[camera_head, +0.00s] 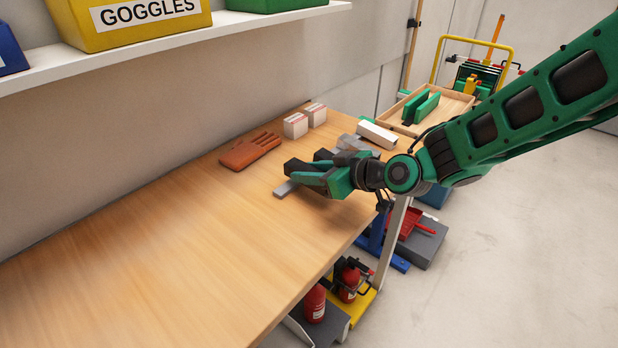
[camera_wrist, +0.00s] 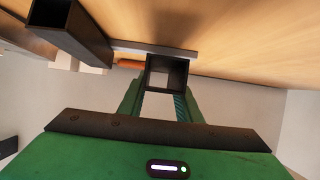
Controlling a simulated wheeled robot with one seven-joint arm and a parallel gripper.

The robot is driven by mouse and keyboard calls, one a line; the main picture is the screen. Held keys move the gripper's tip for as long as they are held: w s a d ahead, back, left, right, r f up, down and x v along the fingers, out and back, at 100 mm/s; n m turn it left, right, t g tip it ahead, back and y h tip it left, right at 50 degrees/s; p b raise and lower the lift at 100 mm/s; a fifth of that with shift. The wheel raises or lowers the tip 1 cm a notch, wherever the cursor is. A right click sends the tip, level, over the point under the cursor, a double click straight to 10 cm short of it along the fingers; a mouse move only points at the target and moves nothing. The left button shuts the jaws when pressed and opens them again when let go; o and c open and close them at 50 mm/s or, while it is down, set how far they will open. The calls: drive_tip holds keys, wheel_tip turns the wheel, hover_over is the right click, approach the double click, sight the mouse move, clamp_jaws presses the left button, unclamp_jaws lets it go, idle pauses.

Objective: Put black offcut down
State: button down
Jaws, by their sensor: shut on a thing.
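The black offcut (camera_wrist: 167,73) is a short, dark, hollow square tube. In the wrist view it sits between my two fingers, its open end facing the camera. In the head view the black offcut (camera_head: 296,166) shows at the fingertips of my gripper (camera_head: 312,174), over the workbench (camera_head: 200,230) near its front edge. My gripper is shut on it. I cannot tell whether it touches the bench. A grey flat bar (camera_head: 286,188) lies by it. A second dark tube (camera_wrist: 72,32) stands out at the upper left of the wrist view, apart from my fingers.
A brown glove (camera_head: 250,150) and two small white boxes (camera_head: 295,126) (camera_head: 316,115) lie beyond my gripper. A white block (camera_head: 377,134) lies to the right. A wooden tray (camera_head: 455,105) holds green pieces. The bench's left part is clear. A shelf (camera_head: 150,45) hangs above.

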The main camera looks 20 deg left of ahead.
drive_tip(key=shift+f, duration=0.85)
drive_tip(key=shift+f, duration=0.5)
drive_tip(key=c, duration=1.3)
unclamp_jaws()
drive_tip(key=shift+r, duration=0.1)
drive_tip(key=shift+r, duration=0.3)
drive_tip(key=v, duration=1.2)
drive_tip(key=shift+d, duration=0.1)
